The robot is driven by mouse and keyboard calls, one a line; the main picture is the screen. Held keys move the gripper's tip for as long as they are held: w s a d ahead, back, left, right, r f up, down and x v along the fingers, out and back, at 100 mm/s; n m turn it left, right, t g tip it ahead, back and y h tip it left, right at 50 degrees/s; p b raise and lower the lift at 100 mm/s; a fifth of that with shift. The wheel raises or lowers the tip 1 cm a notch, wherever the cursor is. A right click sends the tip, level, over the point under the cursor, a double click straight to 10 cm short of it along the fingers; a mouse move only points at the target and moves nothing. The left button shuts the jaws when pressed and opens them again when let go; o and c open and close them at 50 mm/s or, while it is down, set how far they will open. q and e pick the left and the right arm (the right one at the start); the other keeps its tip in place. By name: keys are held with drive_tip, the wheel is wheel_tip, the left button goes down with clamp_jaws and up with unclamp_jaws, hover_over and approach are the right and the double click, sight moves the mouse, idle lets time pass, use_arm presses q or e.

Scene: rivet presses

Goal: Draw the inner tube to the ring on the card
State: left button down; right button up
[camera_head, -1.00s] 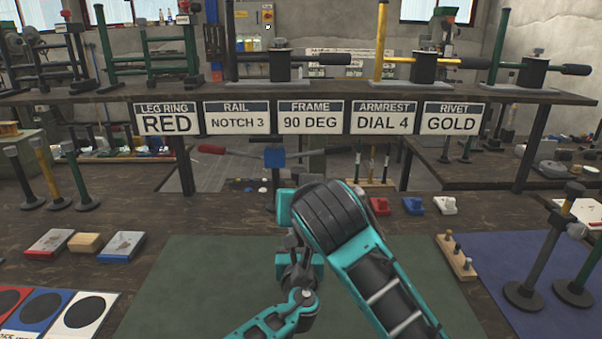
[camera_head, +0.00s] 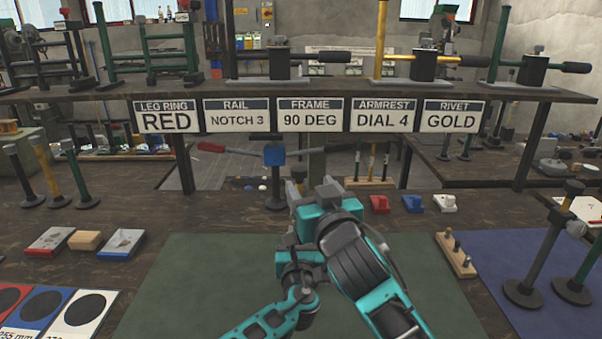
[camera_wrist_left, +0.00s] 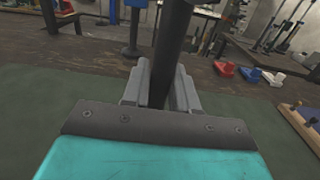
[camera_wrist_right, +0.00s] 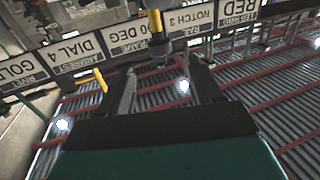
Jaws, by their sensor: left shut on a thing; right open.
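My left gripper (camera_wrist_left: 160,82) is shut on a dark upright tube (camera_wrist_left: 172,40), which runs up out of the left wrist view. In the head view the left gripper and the tube are largely hidden behind my right arm. My right gripper (camera_head: 296,188) is open in front of the shelf; in its wrist view (camera_wrist_right: 165,85) a dark rod end with a yellow band (camera_wrist_right: 155,22) shows between and beyond the fingers, and I cannot tell whether they touch. The leg ring card (camera_head: 168,118) reads RED. No ring marks on the held tube can be made out.
A green mat (camera_head: 200,280) covers the middle of the bench. A blue-headed press (camera_head: 274,157) stands behind the arms.

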sight(301, 173)
drive_tip(key=shift+x, duration=3.6)
drive_tip(key=shift+s, duration=0.1)
clamp_jaws()
drive_tip(key=shift+a, duration=0.1)
